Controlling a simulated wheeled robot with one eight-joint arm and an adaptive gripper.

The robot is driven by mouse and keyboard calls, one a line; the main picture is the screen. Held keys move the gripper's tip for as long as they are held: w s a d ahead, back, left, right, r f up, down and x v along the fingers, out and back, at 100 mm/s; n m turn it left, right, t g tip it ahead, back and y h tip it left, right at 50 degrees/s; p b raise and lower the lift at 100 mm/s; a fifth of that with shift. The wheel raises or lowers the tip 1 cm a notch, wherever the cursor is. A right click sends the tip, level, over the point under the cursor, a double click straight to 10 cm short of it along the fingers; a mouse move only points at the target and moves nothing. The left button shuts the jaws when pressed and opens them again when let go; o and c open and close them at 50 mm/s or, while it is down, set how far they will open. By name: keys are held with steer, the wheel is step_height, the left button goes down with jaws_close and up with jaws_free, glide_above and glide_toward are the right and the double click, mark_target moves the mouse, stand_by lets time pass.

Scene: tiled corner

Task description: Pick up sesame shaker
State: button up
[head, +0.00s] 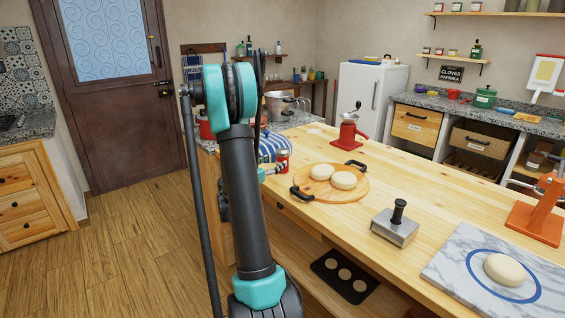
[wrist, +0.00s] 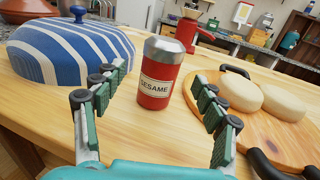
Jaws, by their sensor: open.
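The sesame shaker (wrist: 158,75) is a red can with a grey metal top and a pale label reading SESAME. It stands upright on the wooden counter in the wrist view. It also shows in the head view (head: 284,156), small and partly hidden by my arm and gripper. My gripper (wrist: 162,100) is open and empty, with one finger to the left of the shaker and one to the right. The shaker stands in line with the gap, just beyond the fingertips or between them; I cannot tell exactly which. In the head view my gripper (head: 274,170) is low beside the shaker.
A blue-and-white striped dome (wrist: 75,52) stands close left of the shaker. A round wooden board (wrist: 285,135) with black handles and pale dough rounds (wrist: 283,104) lies close right. A red grinder (wrist: 187,32) stands behind. Bare counter lies in front of the shaker.

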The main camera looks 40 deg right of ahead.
mark_target(283, 157)
steer(key=shift+f+x, duration=0.1)
steer(key=shift+x, duration=1.55)
steer(key=shift+f+x, duration=0.15)
steer(key=shift+x, duration=1.5)
steer(key=shift+s, duration=0.1)
steer(key=shift+c, duration=0.2)
steer(key=c, duration=1.3)
steer(key=shift+r, duration=0.1)
steer(key=shift+c, duration=0.2)
